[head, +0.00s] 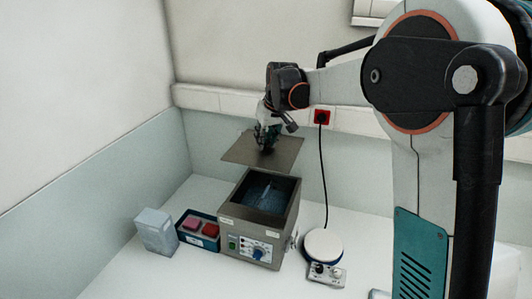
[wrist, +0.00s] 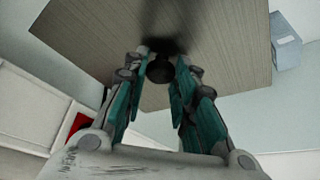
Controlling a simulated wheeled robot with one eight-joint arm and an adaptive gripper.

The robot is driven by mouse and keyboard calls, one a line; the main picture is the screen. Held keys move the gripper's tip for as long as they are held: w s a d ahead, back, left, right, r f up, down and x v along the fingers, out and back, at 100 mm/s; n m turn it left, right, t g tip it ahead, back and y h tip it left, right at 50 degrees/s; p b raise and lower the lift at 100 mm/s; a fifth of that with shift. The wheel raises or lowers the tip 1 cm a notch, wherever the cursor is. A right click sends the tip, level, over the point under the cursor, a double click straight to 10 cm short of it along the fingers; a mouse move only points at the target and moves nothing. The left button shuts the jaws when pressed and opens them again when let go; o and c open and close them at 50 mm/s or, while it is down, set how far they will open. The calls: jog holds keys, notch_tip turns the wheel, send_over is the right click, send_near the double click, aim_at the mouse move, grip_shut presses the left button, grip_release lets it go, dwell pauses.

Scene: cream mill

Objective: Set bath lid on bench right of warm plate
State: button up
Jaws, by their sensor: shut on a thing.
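The bath lid (head: 284,154) is a flat grey-brown plate, held in the air above and behind the open water bath (head: 237,248). It also shows in the wrist view (wrist: 225,50), filling the upper middle. My gripper (head: 266,147) is above the lid; in the wrist view my gripper (wrist: 160,75) is shut on the lid's dark round knob (wrist: 159,70). The bath is a grey box with a control panel, its dark inside uncovered. The warm plate (head: 323,245) is a round white disc on a small base with knobs, standing on the bench right of the bath.
A blue-grey box (head: 156,231) and a dark tray (head: 183,231) with pink and red blocks stand left of the bath. White bench (head: 358,233) is bare right of the plate, partly hidden by my arm.

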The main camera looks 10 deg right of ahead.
jog(key=shift+r+p, duration=0.65)
jog(key=shift+r, duration=1.4)
jog(key=shift+s+f, duration=0.1)
jog(key=shift+f, duration=0.05)
